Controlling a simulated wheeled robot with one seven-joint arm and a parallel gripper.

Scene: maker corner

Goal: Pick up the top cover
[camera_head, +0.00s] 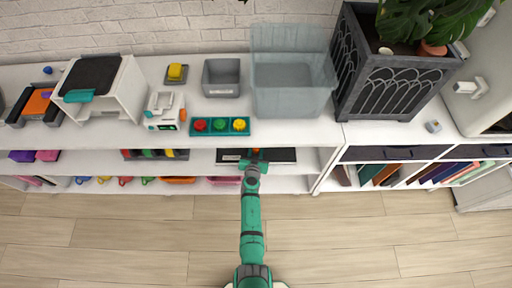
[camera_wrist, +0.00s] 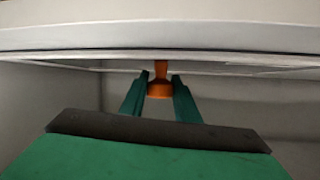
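I cannot make out for certain which thing is the top cover. My gripper (camera_head: 254,160) reaches into the upper shelf compartment below the white top. A flat dark panel (camera_head: 283,156) lies there, partly hidden by my arm. A small orange part (camera_head: 256,151) shows at my gripper's tip. In the wrist view, the two green fingers stand apart on either side of an orange piece (camera_wrist: 159,90) with a narrow stem and a wider round base. The fingers sit close to the base. I cannot tell whether they press on it.
The white shelf edge (camera_wrist: 160,37) runs close above the fingers. On the top stand a tray with red, green and yellow knobs (camera_head: 221,126), a grey bin (camera_head: 221,77), a clear tub (camera_head: 291,100) and a dark planter (camera_head: 385,90). The floor in front is clear.

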